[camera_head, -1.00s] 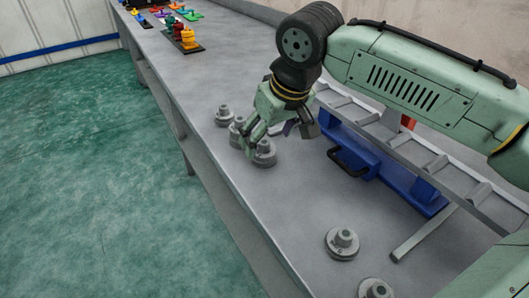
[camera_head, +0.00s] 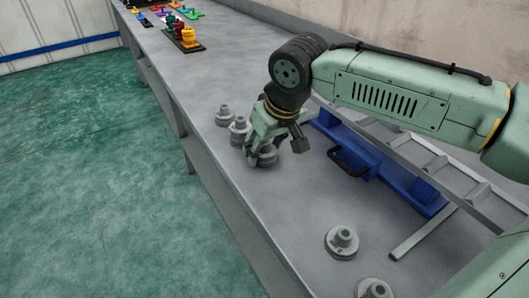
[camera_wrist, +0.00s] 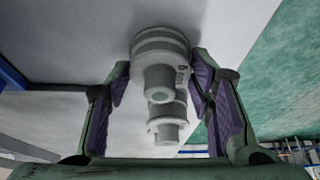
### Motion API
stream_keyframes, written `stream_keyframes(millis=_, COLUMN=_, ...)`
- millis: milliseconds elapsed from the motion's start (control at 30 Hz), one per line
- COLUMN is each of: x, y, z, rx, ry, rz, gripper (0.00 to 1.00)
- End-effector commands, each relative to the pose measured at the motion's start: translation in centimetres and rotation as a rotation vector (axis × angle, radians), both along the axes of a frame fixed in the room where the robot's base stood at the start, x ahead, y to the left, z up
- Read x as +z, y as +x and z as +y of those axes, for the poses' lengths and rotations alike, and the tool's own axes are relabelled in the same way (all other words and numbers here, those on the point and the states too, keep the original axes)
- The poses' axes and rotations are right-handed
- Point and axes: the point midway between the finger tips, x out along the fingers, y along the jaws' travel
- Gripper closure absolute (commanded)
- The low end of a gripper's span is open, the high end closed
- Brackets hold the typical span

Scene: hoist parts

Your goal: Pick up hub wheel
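Several grey stepped hub wheels stand on the bench. One hub wheel (camera_head: 268,155) is under my gripper (camera_head: 273,149), partly hidden by it. In the wrist view that hub wheel (camera_wrist: 160,50) sits between the two purple-padded fingers of my gripper (camera_wrist: 160,80). The fingers are spread to either side, and narrow gaps seem to show beside its flange. Two more hub wheels (camera_head: 239,131) (camera_head: 224,117) stand just beyond. Another hub wheel (camera_wrist: 167,126) shows behind the first in the wrist view. Two others (camera_head: 342,242) (camera_head: 375,289) stand nearer the camera, the last cut by the frame edge.
A blue case (camera_head: 375,170) with a dark handle and a grey ladder-like frame (camera_head: 440,170) lie right of my gripper. Coloured parts on dark plates (camera_head: 188,47) stand at the bench's far end. The bench's left edge is close to my gripper, with green floor beyond.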

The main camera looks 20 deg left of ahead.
Motion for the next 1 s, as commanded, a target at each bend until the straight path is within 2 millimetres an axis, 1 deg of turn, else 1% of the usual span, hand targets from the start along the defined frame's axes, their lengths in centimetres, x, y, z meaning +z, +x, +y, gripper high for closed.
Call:
stream_keyframes(millis=67, x=0.0, y=0.01, z=-0.01, rx=0.0, ry=0.0, rz=0.0, gripper=0.6)
stream_keyframes(millis=667, x=0.01, y=0.01, z=-0.01, rx=0.0, ry=0.0, rz=0.0, gripper=1.0)
stream_keyframes(millis=1000, x=0.2, y=0.06, z=0.04, rx=0.0, ry=0.002, rz=-0.003, gripper=1.0)
